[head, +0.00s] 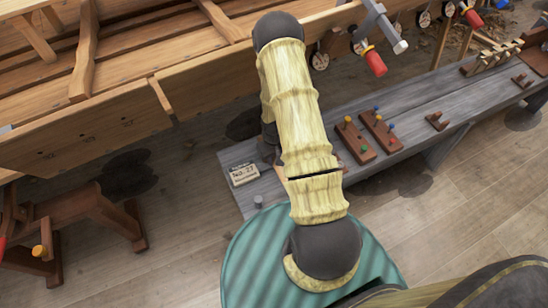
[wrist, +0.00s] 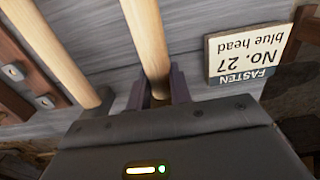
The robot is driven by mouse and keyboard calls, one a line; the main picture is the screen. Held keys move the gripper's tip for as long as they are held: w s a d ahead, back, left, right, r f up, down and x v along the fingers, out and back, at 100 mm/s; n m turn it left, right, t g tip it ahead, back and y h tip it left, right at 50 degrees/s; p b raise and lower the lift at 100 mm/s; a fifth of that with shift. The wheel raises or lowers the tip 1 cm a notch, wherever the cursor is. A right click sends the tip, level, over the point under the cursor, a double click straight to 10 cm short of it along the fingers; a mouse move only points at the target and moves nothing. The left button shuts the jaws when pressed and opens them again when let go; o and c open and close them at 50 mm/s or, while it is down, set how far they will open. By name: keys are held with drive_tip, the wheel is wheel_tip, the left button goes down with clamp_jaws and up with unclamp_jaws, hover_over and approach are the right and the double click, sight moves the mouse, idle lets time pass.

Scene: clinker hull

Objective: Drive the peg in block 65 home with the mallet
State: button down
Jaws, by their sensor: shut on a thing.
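My gripper (wrist: 158,88) is shut on a pale wooden handle (wrist: 148,40) in the wrist view. The handle runs up out of the picture, so no mallet head shows. In the head view my arm hides the gripper. Two brown blocks with coloured pegs, a left one (head: 357,146) and a right one (head: 382,134), lie on the grey bench (head: 425,104). I can read no number 65 on either.
A second pale wooden shaft (wrist: 60,50) slants just left of the held handle. The plank hull (head: 110,125) fills the upper left. Red-handled tools (head: 375,62) hang above the bench. A rack of pegs (head: 492,58) is farther along. A wooden trestle (head: 85,210) stands at lower left.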

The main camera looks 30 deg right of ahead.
drive_tip(key=shift+r+p, duration=0.55)
drive_tip(key=shift+r, duration=0.05)
idle(0.5)
wheel_tip(320, 180, up, 8)
drive_tip(key=p, duration=0.6)
drive_tip(key=c, duration=2)
unclamp_jaws()
clamp_jaws()
